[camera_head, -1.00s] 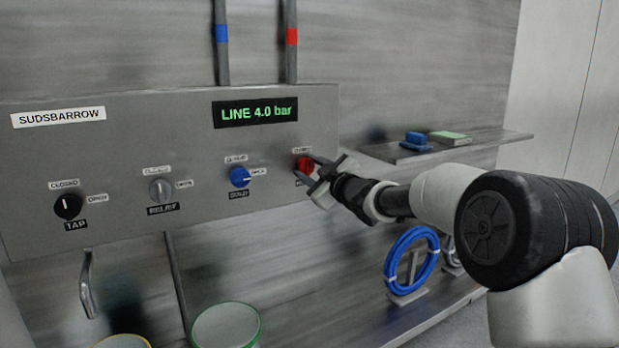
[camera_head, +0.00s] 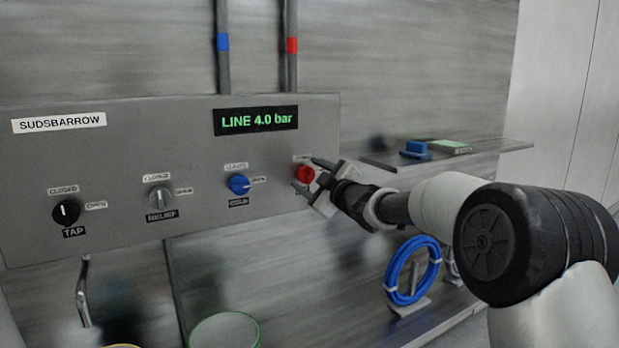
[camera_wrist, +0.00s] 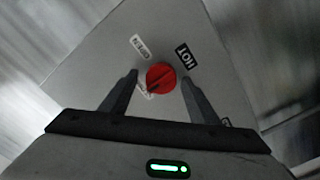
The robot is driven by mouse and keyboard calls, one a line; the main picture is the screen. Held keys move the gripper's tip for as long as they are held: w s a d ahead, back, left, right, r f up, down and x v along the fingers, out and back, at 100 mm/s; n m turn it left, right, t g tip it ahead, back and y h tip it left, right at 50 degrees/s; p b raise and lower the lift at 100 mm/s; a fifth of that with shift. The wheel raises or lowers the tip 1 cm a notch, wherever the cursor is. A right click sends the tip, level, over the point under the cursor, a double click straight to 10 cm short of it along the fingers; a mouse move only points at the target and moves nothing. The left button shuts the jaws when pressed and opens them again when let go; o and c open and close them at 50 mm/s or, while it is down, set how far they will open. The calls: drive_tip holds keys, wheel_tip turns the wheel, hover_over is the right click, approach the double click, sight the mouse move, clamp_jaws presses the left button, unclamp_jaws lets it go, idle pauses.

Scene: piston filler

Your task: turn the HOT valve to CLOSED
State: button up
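The HOT valve is a red round knob (camera_head: 305,174) at the right end of the grey panel; it also shows in the wrist view (camera_wrist: 160,77). My gripper (camera_head: 307,175) is open in front of it. In the wrist view my two fingertips (camera_wrist: 159,79) stand on either side of the knob, with gaps showing. A dark mark on the knob points lower left, toward a small, partly hidden label. The black HOT label (camera_wrist: 187,56) is at the knob's upper right; another white label (camera_wrist: 140,46) is at its upper left.
The panel (camera_head: 120,130) also carries a blue knob (camera_head: 239,185), a grey RELIEF knob (camera_head: 160,198) and a black TAP knob (camera_head: 66,212). A shelf (camera_head: 385,160) holds a blue item (camera_head: 415,150). A blue hose coil (camera_head: 413,270) is below my arm.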

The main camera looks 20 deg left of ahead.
drive_tip(key=v, duration=1.7)
drive_tip(key=shift+s+p, duration=0.25)
drive_tip(key=shift+p, duration=0.05)
drive_tip(key=shift+d, duration=0.15)
